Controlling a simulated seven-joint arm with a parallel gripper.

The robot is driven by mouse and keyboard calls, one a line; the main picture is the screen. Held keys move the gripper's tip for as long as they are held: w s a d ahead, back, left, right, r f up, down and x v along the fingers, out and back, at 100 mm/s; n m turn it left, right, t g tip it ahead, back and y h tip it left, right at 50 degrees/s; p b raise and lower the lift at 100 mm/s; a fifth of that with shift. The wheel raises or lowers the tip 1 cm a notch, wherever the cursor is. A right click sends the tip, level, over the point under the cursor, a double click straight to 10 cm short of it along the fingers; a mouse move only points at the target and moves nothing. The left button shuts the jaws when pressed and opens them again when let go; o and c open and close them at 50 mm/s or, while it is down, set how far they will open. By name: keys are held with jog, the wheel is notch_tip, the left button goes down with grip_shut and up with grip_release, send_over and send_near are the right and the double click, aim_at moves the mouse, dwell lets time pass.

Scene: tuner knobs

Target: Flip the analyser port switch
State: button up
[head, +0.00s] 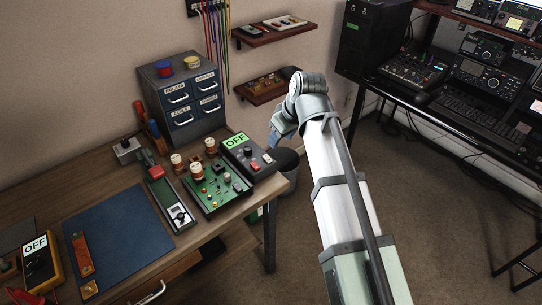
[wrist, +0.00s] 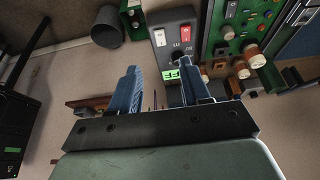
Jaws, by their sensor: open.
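A dark grey box with a green OFF display (head: 250,160) sits at the right end of the workbench. No legible label tells me which one is the analyser port switch. My gripper (head: 281,126) is just right of the box in the head view, past the bench's edge. In the wrist view my gripper (wrist: 161,72) is open, its two blue fingers apart with nothing between them. The box appears beyond the fingertips, its display partly hidden by the right finger.
A green circuit board (head: 215,188) with coils stands left of the box. A drawer cabinet (head: 181,95) stands behind. A yellow meter (head: 42,262) and blue mat (head: 110,235) lie further left. A bin (head: 286,163) stands on the floor beside the bench.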

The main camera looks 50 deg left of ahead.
aim_at(269, 159)
jog(key=x, duration=1.2)
jog(key=shift+a+f, duration=0.1)
jog(key=shift+f, duration=0.15)
grip_shut()
